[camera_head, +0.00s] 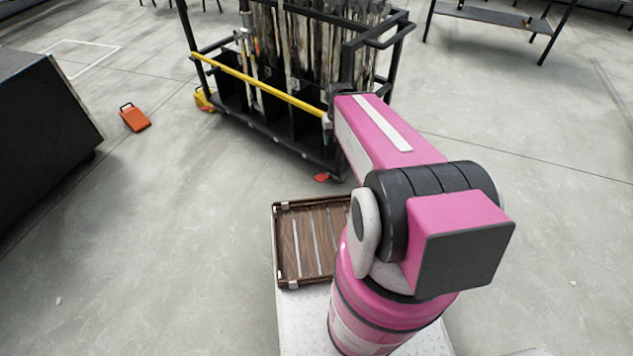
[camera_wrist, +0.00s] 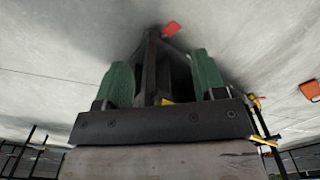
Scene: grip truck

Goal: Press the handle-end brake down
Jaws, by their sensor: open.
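The truck is a black wheeled frame (camera_head: 290,135) with a yellow bar along its side. A small red brake pedal (camera_head: 321,177) shows low at its near corner, close to the floor; it also shows in the wrist view (camera_wrist: 172,28), beyond the fingers. My gripper (camera_wrist: 162,78) is open, with green pads apart on either side of a dark part of the truck's frame. I cannot tell whether the pads touch it.
A wooden slatted tray (camera_head: 278,245) lies in front of my arm. An orange object (camera_head: 135,117) lies on the floor at left, near a large black box (camera_head: 45,140). A metal table (camera_head: 495,15) stands at the back right. Floor left of the truck is mostly clear.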

